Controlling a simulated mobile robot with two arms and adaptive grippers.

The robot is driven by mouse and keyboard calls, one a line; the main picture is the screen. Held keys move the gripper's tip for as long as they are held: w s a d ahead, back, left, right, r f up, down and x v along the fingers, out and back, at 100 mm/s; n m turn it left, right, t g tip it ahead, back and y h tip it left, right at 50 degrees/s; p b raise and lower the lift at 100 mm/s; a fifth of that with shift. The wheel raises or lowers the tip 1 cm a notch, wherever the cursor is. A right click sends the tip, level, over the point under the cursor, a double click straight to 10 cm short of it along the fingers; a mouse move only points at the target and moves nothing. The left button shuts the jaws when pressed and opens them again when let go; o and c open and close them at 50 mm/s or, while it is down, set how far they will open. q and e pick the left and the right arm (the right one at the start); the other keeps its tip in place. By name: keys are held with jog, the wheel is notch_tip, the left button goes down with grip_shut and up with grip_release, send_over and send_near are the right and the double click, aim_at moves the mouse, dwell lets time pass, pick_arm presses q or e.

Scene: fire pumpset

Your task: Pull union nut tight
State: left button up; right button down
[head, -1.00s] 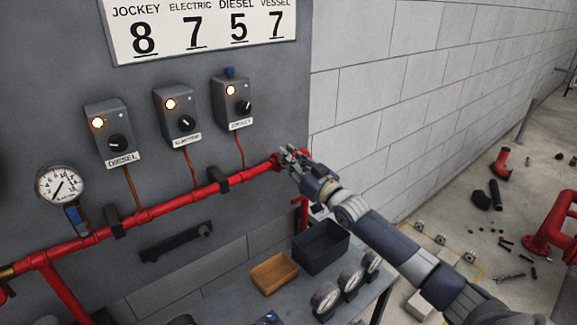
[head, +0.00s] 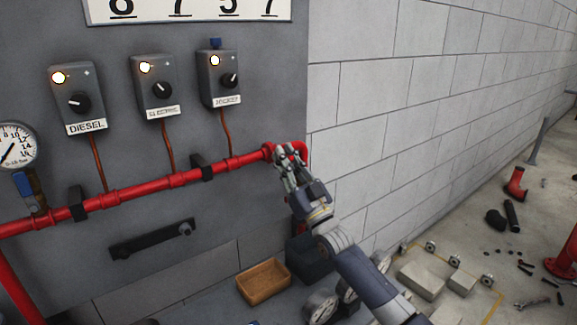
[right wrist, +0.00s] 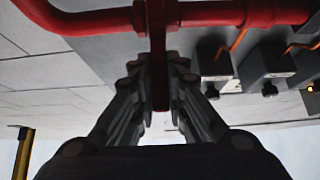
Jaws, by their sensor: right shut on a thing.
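The red pipe (head: 130,192) runs along the grey panel and bends down at its right end. The union nut (head: 267,152) sits on the pipe just left of that bend. My right gripper (head: 286,157) is at the nut, reaching up from the lower right. In the right wrist view, my right gripper (right wrist: 158,85) has its fingers on both sides of a dark red bar (right wrist: 160,75) that meets the pipe at the nut; it is shut on this piece. The fingers hide part of the nut. My left gripper is out of view.
Three switch boxes (head: 156,84) with lit lamps are above the pipe, and a gauge (head: 15,146) is at left. An orange tray (head: 264,281) and a dark bin (head: 310,258) stand below. The block wall (head: 430,100) is to the right.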

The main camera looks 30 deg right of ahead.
jog(key=shift+f, duration=0.15)
dwell(0.3)
jog(key=c, duration=1.6)
grip_release()
jog(key=shift+s+f, duration=0.4)
jog(key=s+d, duration=0.1)
jog(key=s, duration=1.1)
jog(key=shift+r, duration=0.1)
